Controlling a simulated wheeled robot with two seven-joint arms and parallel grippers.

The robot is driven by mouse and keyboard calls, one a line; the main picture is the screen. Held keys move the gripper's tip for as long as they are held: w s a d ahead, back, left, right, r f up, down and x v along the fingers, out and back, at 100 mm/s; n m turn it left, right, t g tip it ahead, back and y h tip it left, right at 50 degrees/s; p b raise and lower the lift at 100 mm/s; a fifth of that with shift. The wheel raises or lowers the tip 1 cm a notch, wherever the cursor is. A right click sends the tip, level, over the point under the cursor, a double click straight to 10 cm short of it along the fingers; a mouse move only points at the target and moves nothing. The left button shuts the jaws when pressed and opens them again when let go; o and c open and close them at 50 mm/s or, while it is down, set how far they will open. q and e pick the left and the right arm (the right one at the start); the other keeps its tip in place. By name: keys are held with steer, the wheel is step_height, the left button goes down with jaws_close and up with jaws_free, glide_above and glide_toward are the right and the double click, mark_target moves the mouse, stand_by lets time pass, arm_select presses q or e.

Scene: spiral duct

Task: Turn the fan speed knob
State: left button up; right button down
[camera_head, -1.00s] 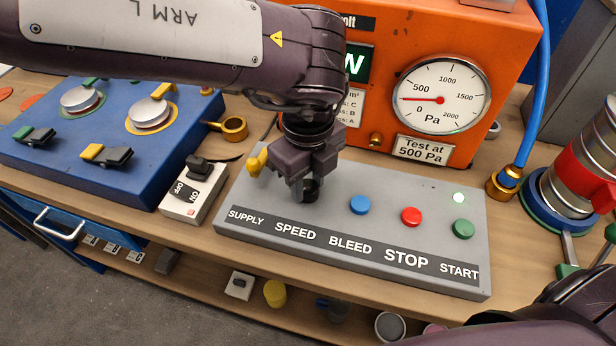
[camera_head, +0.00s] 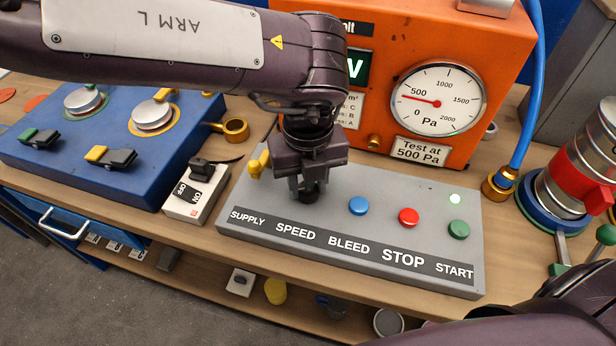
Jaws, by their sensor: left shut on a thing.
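The grey control panel (camera_head: 398,222) lies on the bench with a label strip reading SUPPLY, SPEED, BLEED, STOP, START. My left gripper (camera_head: 308,194) reaches down above the SPEED label and is shut on the dark speed knob (camera_head: 309,197), which is mostly hidden by the fingers. The orange box behind has a round Pa gauge (camera_head: 436,99), its red needle pointing near 500. My right gripper is not visible; only a dark part of my right arm shows at the lower right.
The yellow supply lever (camera_head: 258,164) is close left of my gripper. Blue (camera_head: 359,206), red (camera_head: 409,217) and green (camera_head: 459,229) buttons sit to its right. A white ON/OFF switch (camera_head: 195,192) and a blue panel (camera_head: 60,135) are further left.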

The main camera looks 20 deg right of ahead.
mark_target(308, 188)
arm_select(q)
steer(key=shift+m, duration=0.3)
steer(key=o, duration=1)
steer(key=shift+r, duration=0.1)
step_height(308, 188, up, 8)
steer(key=shift+f, duration=0.15)
stand_by(0.3)
